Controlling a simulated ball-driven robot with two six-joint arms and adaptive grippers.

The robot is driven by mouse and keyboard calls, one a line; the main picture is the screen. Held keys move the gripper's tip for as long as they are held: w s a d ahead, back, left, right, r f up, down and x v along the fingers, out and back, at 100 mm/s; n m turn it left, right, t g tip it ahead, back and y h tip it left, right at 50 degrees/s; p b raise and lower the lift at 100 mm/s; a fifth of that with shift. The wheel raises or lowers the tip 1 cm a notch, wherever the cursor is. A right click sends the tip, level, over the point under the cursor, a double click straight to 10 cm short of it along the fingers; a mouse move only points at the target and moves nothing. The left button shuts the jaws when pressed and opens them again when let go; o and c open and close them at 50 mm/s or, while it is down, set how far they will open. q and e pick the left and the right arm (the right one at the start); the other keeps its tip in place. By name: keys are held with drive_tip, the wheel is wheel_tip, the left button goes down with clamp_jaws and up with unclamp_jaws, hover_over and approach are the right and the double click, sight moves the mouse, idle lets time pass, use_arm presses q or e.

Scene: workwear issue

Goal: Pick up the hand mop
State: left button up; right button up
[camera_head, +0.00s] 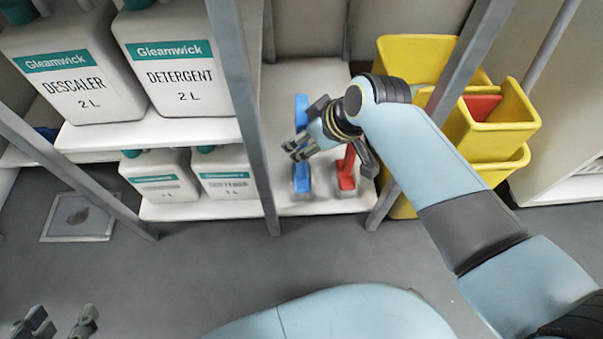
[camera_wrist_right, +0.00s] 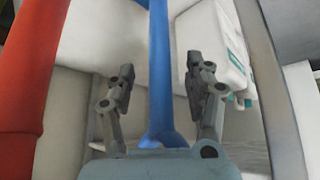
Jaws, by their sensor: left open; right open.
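A blue long-handled tool (camera_head: 301,108), which looks like a hand mop, is on the white shelf. A similar red one (camera_head: 346,172) is to its right. I cannot tell from the pictures which is the hand mop. My right gripper (camera_head: 296,150) is open in front of the blue tool and hides its middle. In the right wrist view, the blue handle (camera_wrist_right: 159,40) runs between the two spread fingers of the right gripper (camera_wrist_right: 158,76); contact is not visible. The red tool (camera_wrist_right: 30,70) is at the left there. My left gripper (camera_head: 58,326) is open and empty, low at the left.
White jugs of descaler (camera_head: 68,75) and detergent (camera_head: 180,75) stand on the upper left shelf, with smaller jugs (camera_head: 225,180) below. A grey rack post (camera_head: 240,100) stands left of the tools. Yellow buckets (camera_head: 500,130) are at the right.

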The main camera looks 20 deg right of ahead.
drive_tip(key=shift+c, duration=0.4)
clamp_jaws()
